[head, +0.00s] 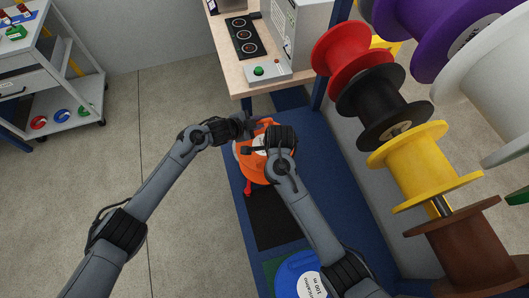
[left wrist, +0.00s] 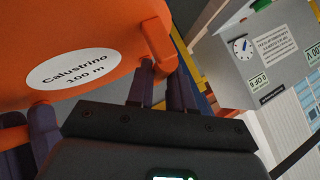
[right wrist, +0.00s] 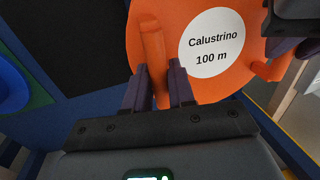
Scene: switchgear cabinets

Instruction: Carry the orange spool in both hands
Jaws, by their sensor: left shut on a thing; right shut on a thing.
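The orange spool (head: 247,168) with a white "Calustrino 100 m" label is partly hidden by my right arm in the head view. My left gripper (head: 250,127) is at its far edge; in the left wrist view its fingers (left wrist: 163,85) are shut on an orange handle of the spool (left wrist: 110,20). My right gripper (head: 262,149) reaches over the spool's right side; in the right wrist view its fingers (right wrist: 158,88) are shut around another orange handle (right wrist: 153,50). I cannot tell whether the spool touches the surface below.
A blue rack base (head: 318,150) with dark mats (head: 270,220) lies below. A blue spool (head: 297,275) is at the near end. Red, black, yellow (head: 415,165) and brown spools hang at the right. A wooden bench (head: 240,75) stands beyond; a grey cart (head: 60,85) is far left.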

